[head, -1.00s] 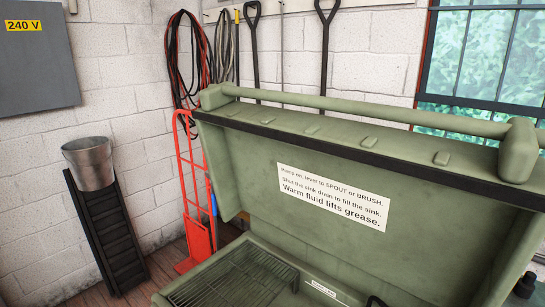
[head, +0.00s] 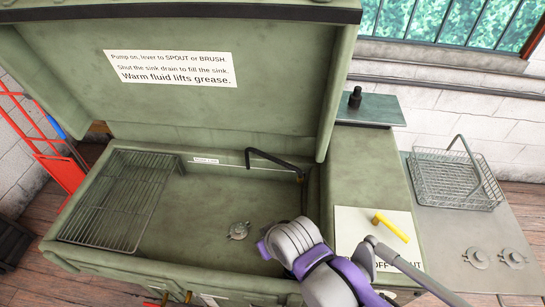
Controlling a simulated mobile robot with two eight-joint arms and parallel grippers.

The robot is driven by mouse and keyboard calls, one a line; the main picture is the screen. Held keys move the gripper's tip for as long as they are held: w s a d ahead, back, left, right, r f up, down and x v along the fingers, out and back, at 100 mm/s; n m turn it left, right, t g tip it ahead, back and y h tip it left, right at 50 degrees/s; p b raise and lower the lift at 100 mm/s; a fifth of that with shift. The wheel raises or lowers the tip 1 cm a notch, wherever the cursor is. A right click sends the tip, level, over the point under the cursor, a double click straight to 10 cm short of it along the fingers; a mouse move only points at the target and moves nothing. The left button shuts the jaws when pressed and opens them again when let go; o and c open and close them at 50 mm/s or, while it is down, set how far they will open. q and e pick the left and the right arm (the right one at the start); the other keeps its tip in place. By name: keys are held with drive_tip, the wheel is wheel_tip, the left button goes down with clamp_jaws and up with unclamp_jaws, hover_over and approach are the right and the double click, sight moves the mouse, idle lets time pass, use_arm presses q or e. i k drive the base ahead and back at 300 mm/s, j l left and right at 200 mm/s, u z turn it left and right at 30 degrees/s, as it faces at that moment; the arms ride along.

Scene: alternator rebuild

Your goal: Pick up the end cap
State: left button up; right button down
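A small grey metal end cap (head: 239,230) with side lugs lies flat on the floor of the green washer's sink (head: 200,205). Two similar metal caps lie on the grey side table, one at its middle front (head: 476,258) and one to its right (head: 513,258). My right gripper (head: 264,247), grey and purple, reaches into the sink from the lower right. It is just right of and slightly nearer than the cap in the sink, with a small gap visible between them. Its fingers are mostly hidden by its own body. My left gripper is out of view.
A wire rack (head: 118,200) fills the sink's left side. A black spout (head: 272,160) crosses its back right. The raised lid (head: 270,90) stands behind. A wire basket (head: 455,180) stands on the side table.

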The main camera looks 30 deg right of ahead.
sight(238, 230)
drive_tip(key=i+j, duration=0.15)
drive_tip(key=j, duration=0.15)
drive_tip(key=i+j, duration=0.1)
drive_tip(key=j, duration=0.2)
drive_tip(key=i+j, duration=0.15)
drive_tip(key=j, duration=0.15)
drive_tip(key=i+j, duration=0.15)
drive_tip(key=j, duration=0.2)
drive_tip(key=i+j+z, duration=0.1)
drive_tip(key=j, duration=0.25)
drive_tip(key=i+j+z, duration=0.1)
drive_tip(key=j, duration=0.2)
drive_tip(key=i+j+z, duration=0.1)
drive_tip(key=j, duration=0.25)
drive_tip(key=z, duration=1.2)
drive_tip(key=j, duration=0.1)
